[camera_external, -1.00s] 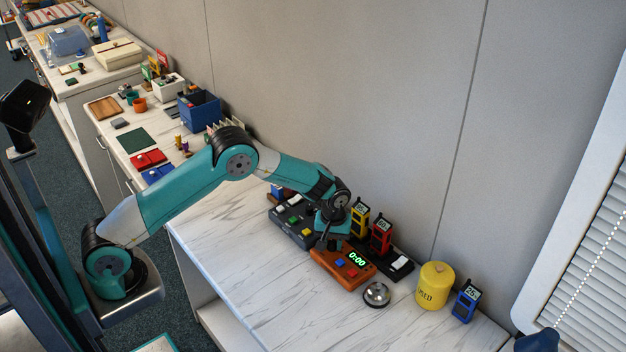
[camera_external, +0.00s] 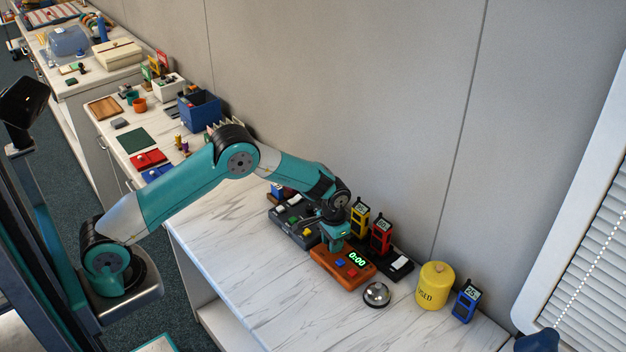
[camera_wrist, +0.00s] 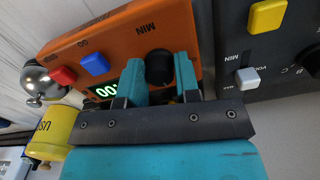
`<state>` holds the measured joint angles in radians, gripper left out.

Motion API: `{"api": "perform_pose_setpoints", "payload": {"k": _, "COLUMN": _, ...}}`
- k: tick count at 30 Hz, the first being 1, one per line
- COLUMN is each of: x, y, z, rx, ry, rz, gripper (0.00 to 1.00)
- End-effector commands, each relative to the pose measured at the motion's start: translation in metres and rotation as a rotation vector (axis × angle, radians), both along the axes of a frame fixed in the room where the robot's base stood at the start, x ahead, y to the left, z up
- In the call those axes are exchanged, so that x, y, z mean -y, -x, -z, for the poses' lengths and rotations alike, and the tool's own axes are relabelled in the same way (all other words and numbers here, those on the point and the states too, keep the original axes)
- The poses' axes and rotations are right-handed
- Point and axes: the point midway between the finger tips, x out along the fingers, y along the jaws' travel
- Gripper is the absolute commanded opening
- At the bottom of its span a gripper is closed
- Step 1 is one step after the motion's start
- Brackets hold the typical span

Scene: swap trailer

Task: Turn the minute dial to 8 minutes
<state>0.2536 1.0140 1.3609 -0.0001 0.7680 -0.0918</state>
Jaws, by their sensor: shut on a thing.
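The orange timer box (camera_external: 325,262) lies on the counter, with a green display (camera_external: 356,260) reading 0:00. In the wrist view the orange panel (camera_wrist: 120,38) shows upside down, with a "MIN" label beside the black minute dial (camera_wrist: 159,66). My gripper (camera_wrist: 160,72) has its two teal fingers on either side of this dial and is shut on it. In the external view my gripper (camera_external: 333,238) is over the box's far left end and hides the dial. The dial's pointer mark cannot be made out.
Red (camera_wrist: 63,75) and blue (camera_wrist: 95,63) buttons sit on the timer. A silver bell (camera_external: 377,294) and yellow canister (camera_external: 433,285) stand to the right. A dark panel (camera_external: 285,230) with coloured buttons is close on the left. Yellow and red handheld devices (camera_external: 380,236) stand behind. The front counter is clear.

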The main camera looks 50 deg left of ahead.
Motion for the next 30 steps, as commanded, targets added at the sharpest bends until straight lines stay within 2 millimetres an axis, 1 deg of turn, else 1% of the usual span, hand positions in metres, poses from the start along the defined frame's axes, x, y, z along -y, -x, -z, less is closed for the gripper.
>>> {"api": "perform_pose_setpoints", "payload": {"k": 18, "x": 0.0007, "y": -0.0016, "z": -0.0018, "rx": 0.007, "ry": 0.001, "rz": 0.574, "gripper": 0.07}}
{"api": "perform_pose_setpoints", "payload": {"k": 24, "x": 0.0008, "y": -0.0018, "z": -0.0018, "rx": 0.007, "ry": 0.001, "rz": 0.719, "gripper": 0.07}}
{"api": "perform_pose_setpoints", "payload": {"k": 30, "x": 0.0009, "y": -0.0019, "z": -0.0019, "rx": 0.008, "ry": 0.0, "rz": 0.819, "gripper": 0.07}}
